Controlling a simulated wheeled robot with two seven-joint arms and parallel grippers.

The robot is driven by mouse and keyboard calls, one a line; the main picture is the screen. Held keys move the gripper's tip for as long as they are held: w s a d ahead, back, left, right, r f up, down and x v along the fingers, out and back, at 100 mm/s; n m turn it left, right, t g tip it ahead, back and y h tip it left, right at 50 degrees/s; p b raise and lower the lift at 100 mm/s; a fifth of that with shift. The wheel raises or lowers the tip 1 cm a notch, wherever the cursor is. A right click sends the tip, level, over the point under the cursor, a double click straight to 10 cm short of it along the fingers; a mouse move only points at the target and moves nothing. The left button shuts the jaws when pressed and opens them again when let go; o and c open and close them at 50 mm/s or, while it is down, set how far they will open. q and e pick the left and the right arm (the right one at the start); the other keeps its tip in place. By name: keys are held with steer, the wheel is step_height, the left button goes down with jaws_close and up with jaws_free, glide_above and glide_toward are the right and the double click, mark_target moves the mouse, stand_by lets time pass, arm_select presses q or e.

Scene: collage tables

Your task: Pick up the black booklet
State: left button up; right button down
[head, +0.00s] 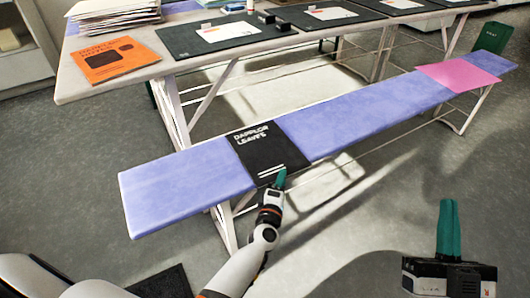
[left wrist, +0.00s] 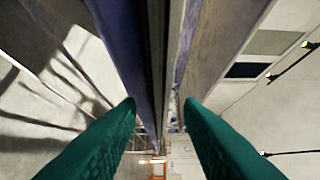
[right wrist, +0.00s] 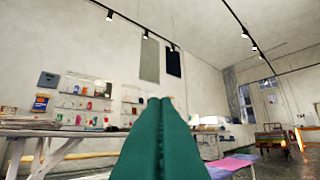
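The black booklet (head: 262,146) with white lettering lies flat on the blue bench (head: 185,185), near its left end. Its near edge is at the bench's front edge. My left gripper (head: 282,173) is at that near edge, around the booklet's near right corner in the head view. In the left wrist view its two green fingers (left wrist: 158,105) are apart, with the bench edge-on beyond the gap. I cannot tell whether a finger touches the booklet. My right gripper (head: 447,203) points up at the lower right, away from the bench. Its fingers are together and empty in the right wrist view (right wrist: 158,102).
A pink sheet (head: 458,76) lies on the bench to the right. The table behind holds an orange booklet (head: 110,58), a paper stack (head: 112,14) and dark mats (head: 222,36) with white sheets. Bare bench lies on both sides of the black booklet.

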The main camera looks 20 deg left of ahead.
arm_select(q)
steer(key=shift+c, duration=0.5)
jaws_close()
steer(key=shift+r, duration=0.15)
